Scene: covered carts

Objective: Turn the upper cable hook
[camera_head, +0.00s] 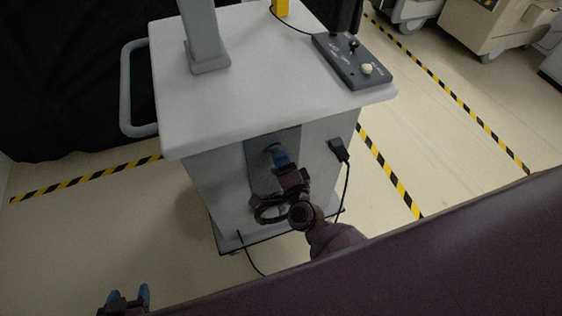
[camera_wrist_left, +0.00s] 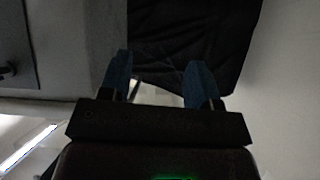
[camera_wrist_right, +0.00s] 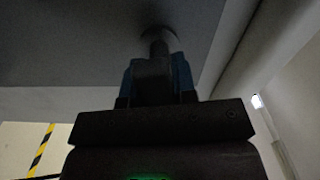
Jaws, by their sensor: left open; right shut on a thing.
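The upper cable hook (camera_head: 270,148) is on the dark panel of the cart's front face, mostly hidden in the head view behind my right gripper. My right gripper (camera_head: 281,158) is shut on it. In the right wrist view the blue fingers of my right gripper (camera_wrist_right: 158,78) lie on both sides of the dark hook (camera_wrist_right: 153,72), whose round base meets the grey panel. My left gripper (camera_head: 126,294) is low at the left of the head view, away from the cart. Its blue fingers are apart and empty in the left wrist view (camera_wrist_left: 158,80).
The white cart (camera_head: 250,110) carries a grey post, a control box (camera_head: 352,62) and a side handle (camera_head: 128,90). Floor at left is free.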

